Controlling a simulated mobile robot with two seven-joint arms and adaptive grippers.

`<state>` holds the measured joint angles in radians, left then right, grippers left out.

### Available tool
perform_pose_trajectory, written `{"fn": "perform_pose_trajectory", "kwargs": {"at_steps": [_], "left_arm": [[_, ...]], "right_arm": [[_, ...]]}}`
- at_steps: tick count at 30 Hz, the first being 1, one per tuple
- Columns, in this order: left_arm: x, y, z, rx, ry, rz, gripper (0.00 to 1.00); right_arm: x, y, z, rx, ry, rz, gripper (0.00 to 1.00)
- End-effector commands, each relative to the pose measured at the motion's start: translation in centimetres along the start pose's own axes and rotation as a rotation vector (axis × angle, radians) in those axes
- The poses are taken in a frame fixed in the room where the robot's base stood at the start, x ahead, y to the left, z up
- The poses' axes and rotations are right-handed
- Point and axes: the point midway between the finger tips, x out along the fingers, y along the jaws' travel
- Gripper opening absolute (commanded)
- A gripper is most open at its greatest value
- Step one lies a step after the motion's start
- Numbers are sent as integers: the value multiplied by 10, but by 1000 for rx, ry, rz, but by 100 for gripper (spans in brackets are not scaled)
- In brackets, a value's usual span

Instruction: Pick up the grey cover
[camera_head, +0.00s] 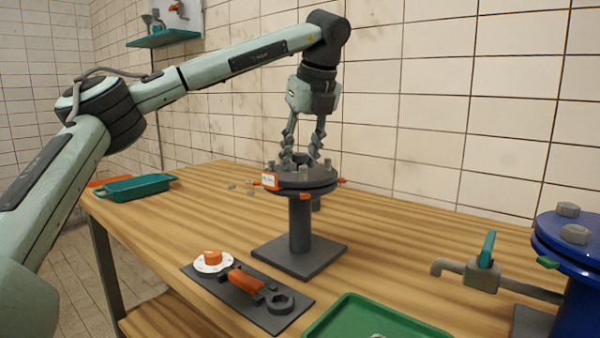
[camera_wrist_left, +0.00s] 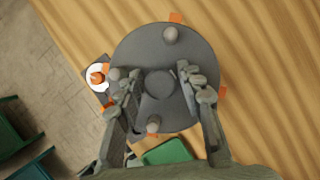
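The grey cover (camera_head: 302,179) is a round dark disc on top of a pedestal flange (camera_head: 300,225) standing on the wooden table. Several bolt heads stand around its rim, and it has a raised round knob (camera_wrist_left: 160,83) in the middle. An orange-edged tag (camera_head: 270,181) hangs at its left side. My left gripper (camera_head: 301,157) points down just over the cover. In the wrist view its two fingers lie on either side of the knob, open, with a visible gap to it. Whether the fingertips touch the cover's surface I cannot tell. My right gripper is not in view.
A green tray (camera_head: 372,318) is at the front, a teal tray (camera_head: 138,188) at the far left. A tap (camera_head: 480,273) and blue flange (camera_head: 575,240) stand right. Small loose pieces (camera_head: 249,187) lie left of the cover.

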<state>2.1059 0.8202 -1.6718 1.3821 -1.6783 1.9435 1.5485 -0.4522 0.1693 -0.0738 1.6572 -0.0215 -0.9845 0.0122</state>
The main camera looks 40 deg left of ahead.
Motion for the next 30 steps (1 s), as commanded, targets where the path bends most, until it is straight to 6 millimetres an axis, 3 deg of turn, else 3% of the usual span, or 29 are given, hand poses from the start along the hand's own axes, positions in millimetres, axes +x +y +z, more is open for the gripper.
{"fn": "perform_pose_trajectory", "kwargs": {"at_steps": [1, 8, 22, 30], "left_arm": [[0, 0, 0, 0, 0, 0, 27], [0, 0, 0, 0, 0, 0, 0], [-5, 0, 2, 0, -2, -3, 0], [-35, -1, 14, -2, -3, -4, 0]], "right_arm": [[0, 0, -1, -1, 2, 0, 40], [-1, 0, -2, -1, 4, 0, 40], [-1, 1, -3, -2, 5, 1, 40], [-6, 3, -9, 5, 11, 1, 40]]}}
